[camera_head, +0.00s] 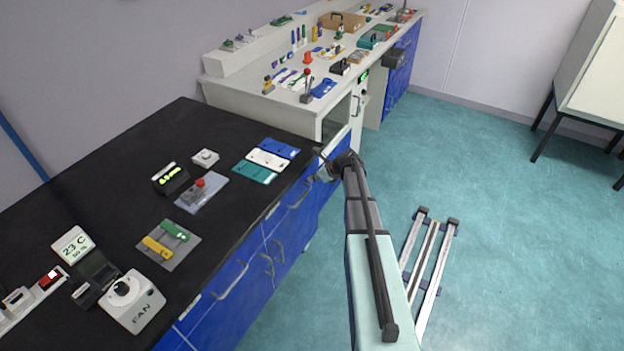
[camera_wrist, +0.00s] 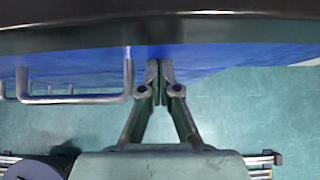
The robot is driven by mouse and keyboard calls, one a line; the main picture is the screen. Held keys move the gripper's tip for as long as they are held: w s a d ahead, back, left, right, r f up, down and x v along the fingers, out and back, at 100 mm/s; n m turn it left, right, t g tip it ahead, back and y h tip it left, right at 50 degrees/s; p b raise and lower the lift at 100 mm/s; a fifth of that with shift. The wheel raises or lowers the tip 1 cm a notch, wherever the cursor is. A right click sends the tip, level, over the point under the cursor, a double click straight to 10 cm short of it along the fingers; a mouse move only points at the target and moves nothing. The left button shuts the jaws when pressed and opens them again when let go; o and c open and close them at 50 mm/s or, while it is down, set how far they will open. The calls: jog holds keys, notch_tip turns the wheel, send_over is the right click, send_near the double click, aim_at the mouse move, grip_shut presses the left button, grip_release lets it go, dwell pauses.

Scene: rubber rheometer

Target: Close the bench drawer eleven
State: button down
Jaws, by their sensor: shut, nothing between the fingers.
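The black-topped bench has blue drawer and door fronts (camera_head: 238,295) with silver bar handles. No number is readable, so I cannot tell which front is drawer eleven. My gripper (camera_head: 319,174) is at the far right end of this bench, just below the top's edge and beside a drawer handle (camera_head: 299,194). In the wrist view my gripper (camera_wrist: 160,68) is shut and empty, fingertips at the blue front (camera_wrist: 222,56). I cannot tell whether they touch it. A silver handle (camera_wrist: 82,99) is to the left of the fingers. How far any drawer stands out is unclear.
The black bench top (camera_head: 110,150) holds a fan control box (camera_head: 133,300), coloured plates (camera_head: 267,160) and small devices. A white bench (camera_head: 240,95) with more items stands beyond. Floor rails (camera_head: 428,262) lie at right.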

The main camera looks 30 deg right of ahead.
jog(key=shift+w+a+r, duration=0.1)
jog(key=shift+w+r, duration=0.05)
jog(key=shift+w, duration=0.25)
jog(key=s+d+r+n+b, duration=0.25)
jog(key=s+d+r, duration=0.4)
jog(key=s, duration=0.45)
jog(key=s+a+f+n+g+h, duration=0.1)
jog(key=s+a+f+n+g, duration=0.3)
jog(key=s+a+f+n, duration=0.6)
jog(key=s+a+f+n+g+h, duration=0.1)
jog(key=s+a+f+n+g, duration=0.3)
jog(key=s+a+f+n, duration=0.5)
jog(key=s+a+f+n+g+h, duration=0.1)
jog(key=s+a+f+n+g, duration=0.1)
jog(key=s, duration=0.8)
jog(key=s+a+f+n+g+h, duration=0.1)
jog(key=s+a+f+n+g, duration=0.1)
jog(key=s+a, duration=0.4)
jog(key=s+a+f+n+g+h, duration=0.1)
jog(key=s+a+f+n+g, duration=0.1)
jog(key=s, duration=1.3)
notch_tip(320, 180, down, 4)
jog(key=shift+s+a+r+n, duration=0.2)
jog(key=shift+a+n, duration=0.55)
jog(key=shift+a, duration=0.5)
